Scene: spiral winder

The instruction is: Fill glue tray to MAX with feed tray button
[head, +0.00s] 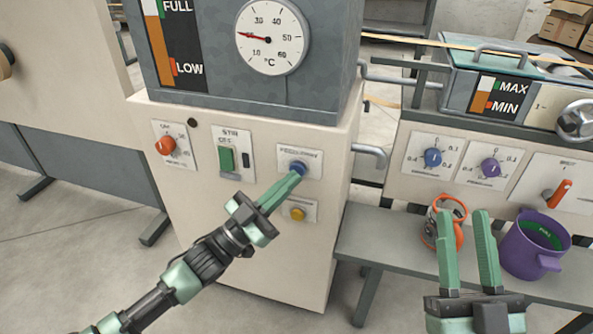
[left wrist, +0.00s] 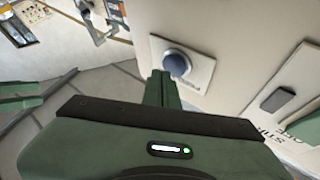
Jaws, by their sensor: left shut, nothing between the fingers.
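The blue feed tray button (head: 298,167) sits on the cream cabinet front, its label partly unreadable. My left gripper (head: 296,178) is shut and empty, its fingertips at the button's lower edge. In the left wrist view the closed fingers (left wrist: 161,88) point up beside the blue button (left wrist: 177,63); I cannot tell whether they touch it. The glue tray (head: 455,82) is at the upper right. Its gauge (head: 500,95) shows brown fill between the red MIN mark and the green MAX mark. My right gripper (head: 464,214) is open and empty in front of the bench.
A yellow button (head: 297,214) is below the blue one. A green stir switch (head: 226,159) and an orange knob (head: 165,146) are to the left.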

